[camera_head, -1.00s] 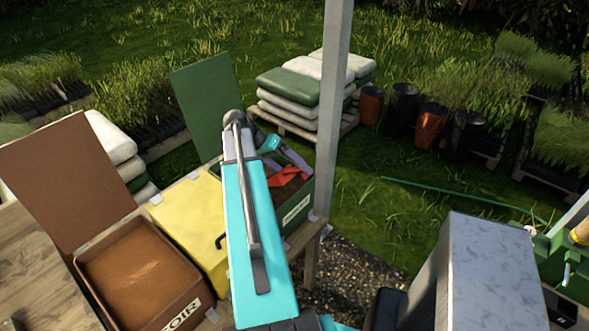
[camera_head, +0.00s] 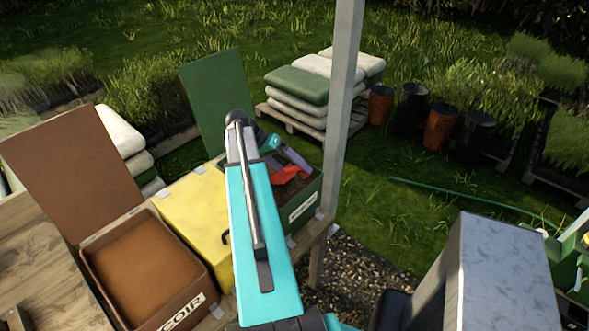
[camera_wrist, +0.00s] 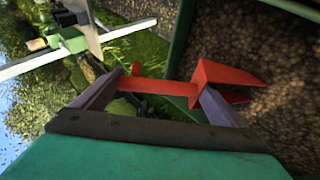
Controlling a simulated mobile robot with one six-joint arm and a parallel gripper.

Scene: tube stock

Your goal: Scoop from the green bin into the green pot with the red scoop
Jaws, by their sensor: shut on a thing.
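The green bin (camera_head: 302,211) stands past the yellow box, its green lid (camera_head: 213,100) tipped up behind it. Brown, grainy material (camera_wrist: 285,62) lies in it and fills the right of the wrist view. The red scoop (camera_head: 287,176) is over or in the bin, partly hidden by my arm; whether it touches the material I cannot tell. In the wrist view the scoop (camera_wrist: 222,76) has its bar across my fingers. My gripper (camera_wrist: 160,92) is shut on the scoop; its purple finger (camera_head: 294,159) shows in the head view. I cannot make out the green pot for certain.
A yellow box (camera_head: 190,215) and an open brown coir box (camera_head: 195,310) stand left of the bin. A grey post (camera_head: 343,110) rises just right of the bin. Green containers (camera_head: 572,250) show at the right edge. Stacked sacks (camera_head: 297,84) and pots lie beyond on grass.

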